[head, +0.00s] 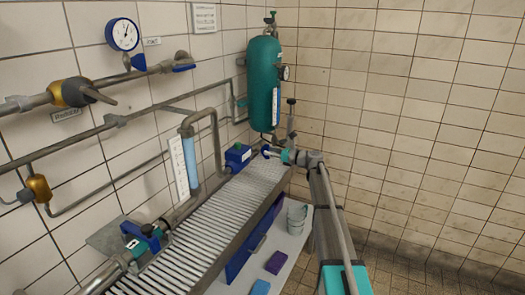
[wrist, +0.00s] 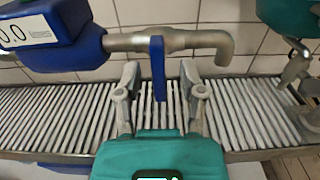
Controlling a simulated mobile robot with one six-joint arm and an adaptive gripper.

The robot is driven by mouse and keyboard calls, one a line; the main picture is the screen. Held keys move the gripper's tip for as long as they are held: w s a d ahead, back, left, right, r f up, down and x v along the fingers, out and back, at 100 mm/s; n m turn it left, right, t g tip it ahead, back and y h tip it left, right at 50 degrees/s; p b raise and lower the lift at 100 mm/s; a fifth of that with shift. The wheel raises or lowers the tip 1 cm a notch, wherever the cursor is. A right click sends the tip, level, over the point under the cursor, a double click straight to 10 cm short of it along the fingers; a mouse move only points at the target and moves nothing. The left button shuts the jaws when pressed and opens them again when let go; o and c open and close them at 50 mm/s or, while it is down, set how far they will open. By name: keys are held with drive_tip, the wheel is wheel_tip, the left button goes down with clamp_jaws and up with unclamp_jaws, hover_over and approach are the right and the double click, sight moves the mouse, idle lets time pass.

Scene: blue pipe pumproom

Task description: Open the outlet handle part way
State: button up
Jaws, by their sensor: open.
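The outlet handle is a flat blue lever (wrist: 157,68) on a short grey outlet pipe (wrist: 195,41) that bends down at its right end. In the wrist view the lever points down, and its lower end hangs over the grating. My gripper (wrist: 158,76) is open, with one finger left and one right of the lever. A gap shows on both sides, so neither finger appears to touch it. In the head view my gripper (head: 273,154) is at the outlet, beside the blue meter box (head: 238,156); the handle is small there and partly hidden.
The blue meter box (wrist: 40,30) reads 0.0 and stands close left of my gripper. A slatted grating (head: 205,225) runs below. A green tank (head: 264,85) hangs behind, its lower part near right in the wrist view. A bucket (head: 297,220) stands below the grating.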

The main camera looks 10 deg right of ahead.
sight(263, 155)
drive_tip(key=shift+x, duration=1.8)
clamp_jaws()
